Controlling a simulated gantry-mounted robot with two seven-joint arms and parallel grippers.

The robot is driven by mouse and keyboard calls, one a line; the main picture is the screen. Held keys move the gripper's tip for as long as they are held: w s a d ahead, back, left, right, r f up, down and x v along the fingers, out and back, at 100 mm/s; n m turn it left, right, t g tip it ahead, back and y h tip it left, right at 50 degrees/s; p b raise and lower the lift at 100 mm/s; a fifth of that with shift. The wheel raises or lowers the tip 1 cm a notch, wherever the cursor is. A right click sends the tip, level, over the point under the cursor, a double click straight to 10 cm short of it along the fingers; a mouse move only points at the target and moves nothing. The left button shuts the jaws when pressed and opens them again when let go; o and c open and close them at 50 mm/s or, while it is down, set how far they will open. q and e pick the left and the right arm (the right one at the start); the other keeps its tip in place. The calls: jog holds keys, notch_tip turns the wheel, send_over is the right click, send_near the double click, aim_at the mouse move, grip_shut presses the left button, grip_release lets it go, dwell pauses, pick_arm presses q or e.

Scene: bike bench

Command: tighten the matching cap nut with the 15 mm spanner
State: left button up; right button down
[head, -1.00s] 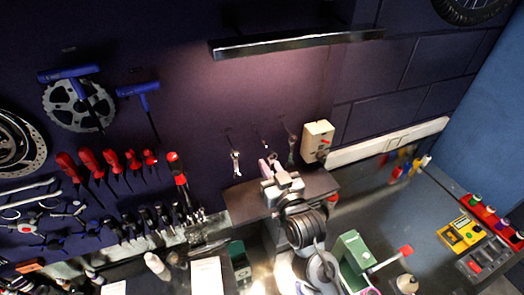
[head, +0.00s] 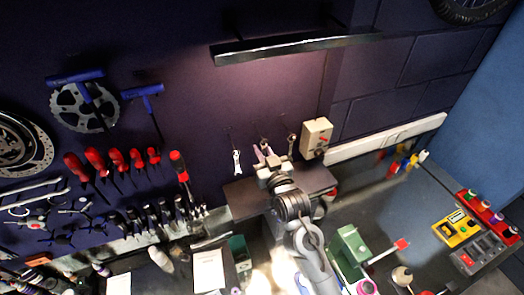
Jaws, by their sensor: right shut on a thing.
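Three silver spanners hang in a row on the dark wall panel above a small dark shelf. The left spanner (head: 237,162) and the right spanner (head: 291,143) hang free. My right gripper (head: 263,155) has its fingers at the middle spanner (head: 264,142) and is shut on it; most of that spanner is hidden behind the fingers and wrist. I cannot read the sizes on the spanners. No cap nut can be made out. My left gripper is not in view.
The dark shelf (head: 243,198) lies under the spanners. A cream box (head: 316,136) is on the wall just right of them. A green vise-like tool (head: 348,246) stands on the bench at the right. Red-handled screwdrivers (head: 117,161) hang at left.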

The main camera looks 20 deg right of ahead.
jog(key=shift+f, duration=0.1)
jog(key=c, duration=1.1)
grip_release()
jog(key=shift+o, duration=0.2)
jog(key=s+b, duration=0.4)
jog(key=s, duration=0.6)
jog(key=s+f+n+g, duration=0.1)
jog(key=s+f+g, duration=0.2)
jog(key=s+f, duration=0.3)
jog(key=s+f+g, duration=0.3)
jog(key=s+f, duration=0.1)
jog(key=f, duration=0.4)
jog(key=s+d+f+g, duration=0.1)
jog(key=s+f+g, duration=0.3)
jog(key=s, duration=0.5)
jog(key=s+d+f+g, duration=0.2)
jog(key=s+f+g, duration=0.2)
jog(key=s+f, duration=0.3)
jog(key=shift+s+n, duration=0.4)
jog(key=shift+s, duration=0.45)
